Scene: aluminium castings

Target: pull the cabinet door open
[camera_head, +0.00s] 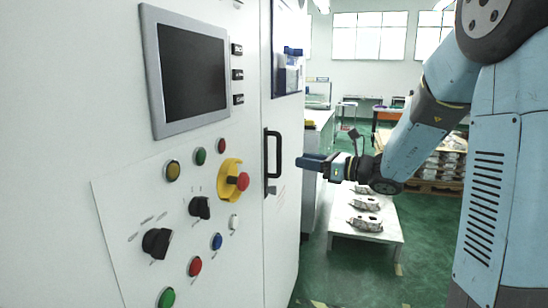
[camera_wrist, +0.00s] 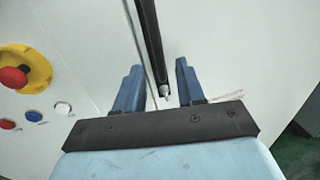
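The cabinet door (camera_head: 285,220) is white and looks closed, with a black vertical bar handle (camera_head: 266,160) near its left edge. My gripper (camera_head: 303,162) is in front of the door, to the right of the handle in the head view, with a visible gap between them. In the wrist view the blue fingers of my gripper (camera_wrist: 157,80) are spread apart. The handle (camera_wrist: 150,45) lies between the finger lines there, its lower end mount near the fingertips. The fingers do not grip it. The door surface (camera_wrist: 235,50) fills the background.
Left of the door is a control panel with a screen (camera_head: 192,75), several buttons and a yellow-ringed red emergency stop (camera_head: 241,181), which also shows in the wrist view (camera_wrist: 14,77). A low white table (camera_head: 385,240) with metal castings stands behind my arm. The green floor between is clear.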

